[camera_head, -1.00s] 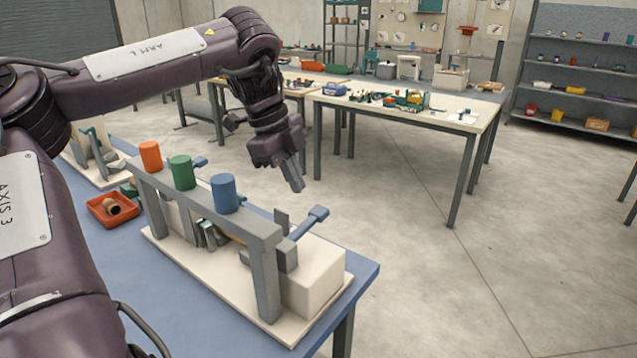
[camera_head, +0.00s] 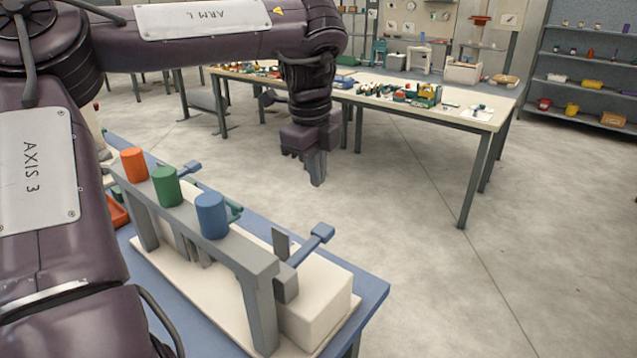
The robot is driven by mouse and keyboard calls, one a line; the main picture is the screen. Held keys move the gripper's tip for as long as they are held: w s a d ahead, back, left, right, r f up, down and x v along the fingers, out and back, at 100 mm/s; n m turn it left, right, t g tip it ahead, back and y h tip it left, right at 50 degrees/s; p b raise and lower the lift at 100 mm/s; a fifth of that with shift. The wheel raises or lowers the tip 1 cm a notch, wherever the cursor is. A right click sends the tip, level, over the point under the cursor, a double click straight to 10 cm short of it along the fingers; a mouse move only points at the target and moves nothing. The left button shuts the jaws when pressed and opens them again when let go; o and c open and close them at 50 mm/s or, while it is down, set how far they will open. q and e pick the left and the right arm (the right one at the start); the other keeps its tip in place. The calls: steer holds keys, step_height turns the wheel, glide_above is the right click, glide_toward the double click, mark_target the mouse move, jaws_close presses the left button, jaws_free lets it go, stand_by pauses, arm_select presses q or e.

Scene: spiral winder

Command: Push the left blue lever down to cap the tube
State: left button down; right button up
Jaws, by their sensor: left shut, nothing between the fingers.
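A grey winding fixture (camera_head: 262,262) stands on a white base on the blue table. One blue lever (camera_head: 321,234) sticks up at a slant by its right end, above a white block (camera_head: 318,300). Another blue lever end (camera_head: 191,168) shows further left, behind the fixture's top bar, partly hidden. My left gripper (camera_head: 317,178) points down, shut and empty. In the picture it is straight above the right-hand blue lever, apart from it. I cannot make out the tube clearly. My right gripper is not in view.
Orange (camera_head: 134,166), green (camera_head: 167,186) and blue (camera_head: 212,215) cylinders stand on the fixture's top bar. A red tray (camera_head: 117,213) is mostly hidden by my arm. A cluttered workbench (camera_head: 440,110) stands behind, with open floor between.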

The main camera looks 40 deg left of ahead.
mark_target(323, 230)
arm_select(q)
steer(key=f, duration=0.3)
steer(key=w+f+p, duration=0.1)
steer(key=f, duration=0.7)
steer(key=shift+w, duration=0.15)
steer(key=shift+f+p, duration=0.3)
steer(key=shift+f, duration=0.05)
steer(key=shift+w+f, duration=0.1)
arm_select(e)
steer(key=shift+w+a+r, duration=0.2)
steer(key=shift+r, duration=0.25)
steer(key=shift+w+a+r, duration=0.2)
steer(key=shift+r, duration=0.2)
arm_select(q)
steer(key=shift+f, duration=0.15)
steer(key=f+b, duration=0.1)
steer(key=b, duration=0.1)
steer(key=w+f+b, duration=0.1)
steer(key=f+b, duration=0.1)
steer(key=shift+f, duration=0.3)
steer(key=shift+f+b, duration=0.1)
steer(key=shift+b, duration=0.25)
steer(key=shift+s, duration=0.25)
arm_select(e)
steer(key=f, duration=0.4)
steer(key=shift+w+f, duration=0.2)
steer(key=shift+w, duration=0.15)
